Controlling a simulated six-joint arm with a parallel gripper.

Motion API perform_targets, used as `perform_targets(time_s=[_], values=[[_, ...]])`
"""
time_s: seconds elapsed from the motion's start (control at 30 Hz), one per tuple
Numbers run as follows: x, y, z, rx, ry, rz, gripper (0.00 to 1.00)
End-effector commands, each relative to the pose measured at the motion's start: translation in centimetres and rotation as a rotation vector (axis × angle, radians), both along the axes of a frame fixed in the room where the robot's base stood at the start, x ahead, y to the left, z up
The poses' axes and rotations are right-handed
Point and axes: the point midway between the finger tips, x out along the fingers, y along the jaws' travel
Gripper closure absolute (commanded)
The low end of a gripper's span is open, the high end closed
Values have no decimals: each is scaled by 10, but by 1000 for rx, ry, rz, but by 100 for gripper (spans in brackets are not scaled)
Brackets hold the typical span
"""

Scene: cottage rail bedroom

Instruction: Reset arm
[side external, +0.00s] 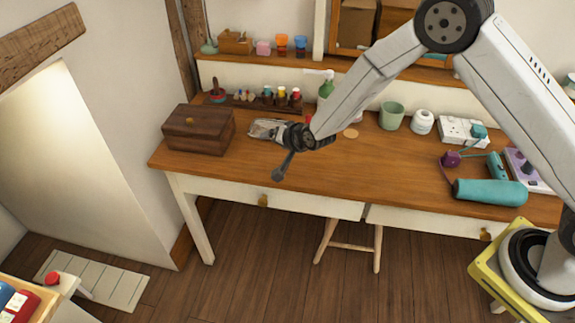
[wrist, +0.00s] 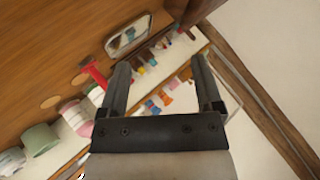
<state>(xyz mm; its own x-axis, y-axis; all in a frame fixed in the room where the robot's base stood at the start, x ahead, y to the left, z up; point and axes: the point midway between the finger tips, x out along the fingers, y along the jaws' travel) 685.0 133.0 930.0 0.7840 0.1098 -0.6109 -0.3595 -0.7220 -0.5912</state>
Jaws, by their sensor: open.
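My gripper (side external: 262,128) hangs over the left part of the wooden desk (side external: 330,178), just right of a dark wooden box (side external: 200,130). In the wrist view my gripper (wrist: 160,62) shows its two dark fingers spread apart, with nothing held between them. My arm reaches in from the right side of the side view. Whether the fingertips touch anything is hard to tell.
Small bottles in a rack (side external: 275,100) and a green bottle (side external: 326,86) stand behind my gripper. The desk's front middle is clear.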

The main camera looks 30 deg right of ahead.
Motion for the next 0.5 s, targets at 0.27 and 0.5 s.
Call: perform_targets(time_s=[0.27, 0.5], values=[[-47, -37, 40, -149, 134, 110, 16], [-100, -68, 66, -265, 255, 221, 16]])
